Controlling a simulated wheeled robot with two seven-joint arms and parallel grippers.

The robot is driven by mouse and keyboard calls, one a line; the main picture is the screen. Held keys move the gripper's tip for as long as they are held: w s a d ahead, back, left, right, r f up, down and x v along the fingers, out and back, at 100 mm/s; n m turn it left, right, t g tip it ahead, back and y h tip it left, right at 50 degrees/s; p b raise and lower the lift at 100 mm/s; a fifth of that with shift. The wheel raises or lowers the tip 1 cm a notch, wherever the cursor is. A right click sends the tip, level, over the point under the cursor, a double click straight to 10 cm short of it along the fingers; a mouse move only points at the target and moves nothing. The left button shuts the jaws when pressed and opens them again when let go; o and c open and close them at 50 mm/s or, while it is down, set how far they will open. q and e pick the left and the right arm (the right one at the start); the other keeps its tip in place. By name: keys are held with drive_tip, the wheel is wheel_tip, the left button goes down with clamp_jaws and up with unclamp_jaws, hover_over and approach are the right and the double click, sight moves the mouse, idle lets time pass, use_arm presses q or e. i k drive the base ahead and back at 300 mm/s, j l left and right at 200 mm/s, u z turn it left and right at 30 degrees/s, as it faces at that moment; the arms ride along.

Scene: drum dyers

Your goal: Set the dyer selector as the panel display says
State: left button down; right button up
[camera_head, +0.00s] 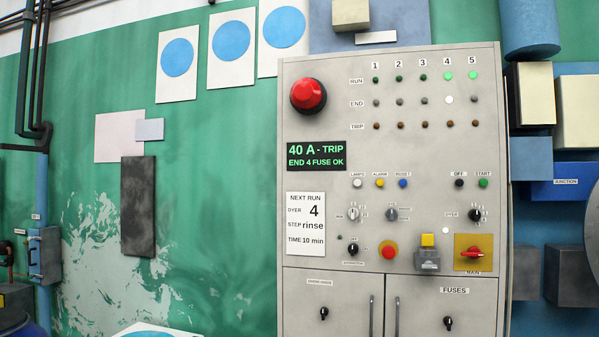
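The grey control panel (345,255) stands upright in front of me. Its dyer selector (475,215), a black knob labelled DYER, is on the right side; its small position marks are too small to read. A white card (305,224) reads NEXT RUN, DYER 4, STEP rinse, TIME 10 min. A black display (316,156) with green text reads 40 A - TRIP, END 4 FUSE OK. In the lamp rows numbered 1 to 5, RUN 4 (448,76), RUN 5 (473,75) and END 4 (449,99) are lit. Neither gripper is in view.
Close around the selector are a red main switch (472,253) on a yellow plate, a yellow-topped grey box (427,260) and a red button (388,251). A large red button (308,96) juts out upper left. Other knobs (391,214) sit left of the selector.

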sight(474, 215)
drive_tip(key=i+z, duration=0.1)
drive_tip(key=z, duration=0.4)
drive_tip(key=i+z, duration=0.55)
drive_tip(key=i+j, duration=0.15)
drive_tip(key=i, duration=0.25)
drive_tip(key=i+j+z, duration=0.1)
drive_tip(key=i, duration=0.35)
drive_tip(key=i+j, duration=0.25)
drive_tip(key=i, duration=0.15)
drive_tip(key=i+j+z, duration=0.1)
drive_tip(key=i, duration=0.3)
drive_tip(key=j, duration=0.1)
